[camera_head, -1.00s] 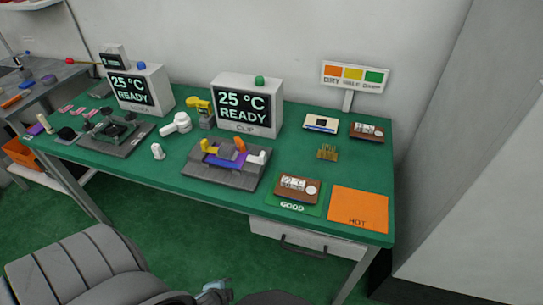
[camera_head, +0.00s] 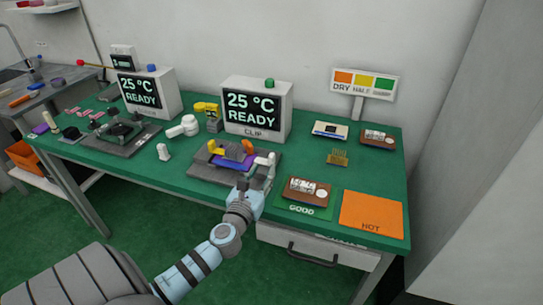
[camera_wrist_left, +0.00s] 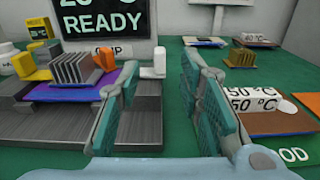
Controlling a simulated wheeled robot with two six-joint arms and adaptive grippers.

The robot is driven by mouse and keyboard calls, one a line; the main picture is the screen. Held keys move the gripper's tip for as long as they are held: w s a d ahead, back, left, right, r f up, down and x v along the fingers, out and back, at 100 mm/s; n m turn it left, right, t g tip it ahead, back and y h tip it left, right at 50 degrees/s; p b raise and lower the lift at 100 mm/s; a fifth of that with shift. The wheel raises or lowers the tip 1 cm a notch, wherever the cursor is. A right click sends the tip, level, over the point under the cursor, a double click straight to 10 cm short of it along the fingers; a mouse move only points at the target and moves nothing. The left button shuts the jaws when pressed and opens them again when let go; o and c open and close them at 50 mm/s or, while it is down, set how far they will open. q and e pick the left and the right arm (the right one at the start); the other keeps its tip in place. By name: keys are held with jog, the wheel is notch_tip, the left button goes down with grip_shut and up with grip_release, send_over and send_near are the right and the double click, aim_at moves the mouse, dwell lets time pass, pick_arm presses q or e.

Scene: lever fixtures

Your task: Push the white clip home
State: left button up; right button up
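The white clip (camera_head: 265,160) is a small L-shaped piece at the right end of a dark grey fixture (camera_head: 215,174). It also shows in the left wrist view (camera_wrist_left: 153,62), upright, just beyond the left fingertip. A purple board (camera_head: 232,163) with a grey finned block (camera_head: 231,151) lies in the fixture, with a yellow clip (camera_head: 212,146) and an orange clip (camera_head: 249,147) by it. My left gripper (camera_head: 257,180) is open and empty at the fixture's front right, close to the white clip. Contact with the clip cannot be told. My right gripper is out of view.
A monitor box reading 25 °C READY (camera_head: 256,108) stands behind the fixture. To the right are a brown module on the GOOD mat (camera_head: 308,193), an orange HOT mat (camera_head: 371,214) and a brass finned piece (camera_head: 338,157). A white piece (camera_head: 163,152) stands left of the fixture.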

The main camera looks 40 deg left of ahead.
aim_at(270, 158)
pick_arm(q)
jog(key=b+x, duration=0.1)
jog(key=x, duration=0.7)
jog(key=shift+w+a, duration=0.15)
jog(key=shift+w, duration=0.2)
grip_shut()
